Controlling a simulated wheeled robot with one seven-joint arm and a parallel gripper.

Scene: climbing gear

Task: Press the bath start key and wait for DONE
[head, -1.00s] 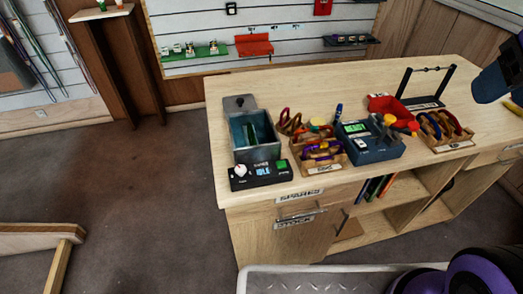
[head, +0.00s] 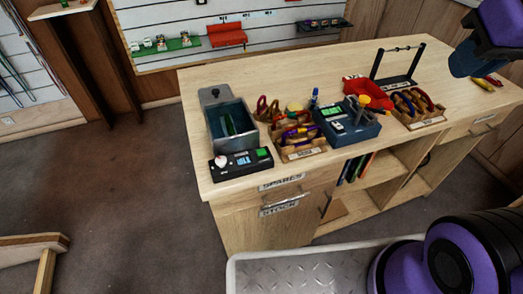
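The bath (head: 218,148) is a grey open-topped box with its lid (head: 214,96) raised at the back, near the left end of the workbench. A green strip-like item (head: 229,124) shows inside it. The bath's black control panel (head: 240,166) sits at its front, with a white knob (head: 221,161), a small lit display (head: 242,160) that seems to read IDLE, and a green key (head: 263,153). Part of my purple and dark blue arm hangs at the upper right, over the bench's right side and well away from the panel. My gripper's fingers do not show.
Right of the bath on the workbench (head: 300,72) stand wooden bins of carabiners (head: 299,147), a blue device (head: 345,127), a red tray (head: 358,86) and a black rack (head: 399,80). Open floor (head: 110,190) lies left of the bench. A wooden frame (head: 36,241) stands lower left.

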